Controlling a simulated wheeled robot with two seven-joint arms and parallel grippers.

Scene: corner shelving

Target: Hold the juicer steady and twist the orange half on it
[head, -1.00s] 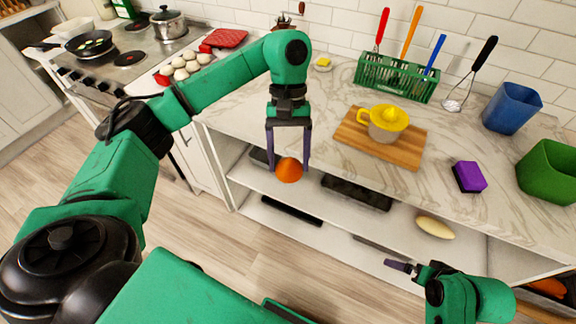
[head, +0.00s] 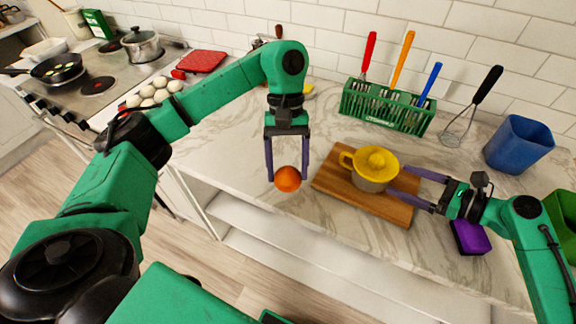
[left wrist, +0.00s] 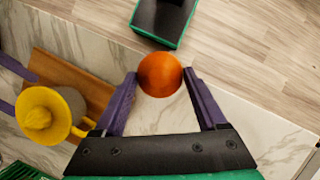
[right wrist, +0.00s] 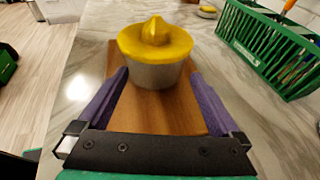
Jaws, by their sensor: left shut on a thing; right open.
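The juicer (head: 370,168) has a yellow ridged top with a side handle and a grey bowl. It stands upright on a wooden board (head: 338,184) and shows in the left wrist view (left wrist: 45,115) and right wrist view (right wrist: 155,55). My left gripper (head: 288,178) is shut on the orange half (head: 288,179), holding it left of the juicer and apart from it, near the counter's front edge. The orange half sits between the fingertips in the left wrist view (left wrist: 160,74). My right gripper (head: 398,183) is open, its fingers low over the board on the juicer's right side.
A green rack (head: 388,108) with several utensils stands behind the board. A whisk (head: 455,130), a blue cup (head: 518,143) and a purple sponge (head: 470,237) are to the right. A red cloth (head: 202,60) and eggs (head: 155,92) are at the left.

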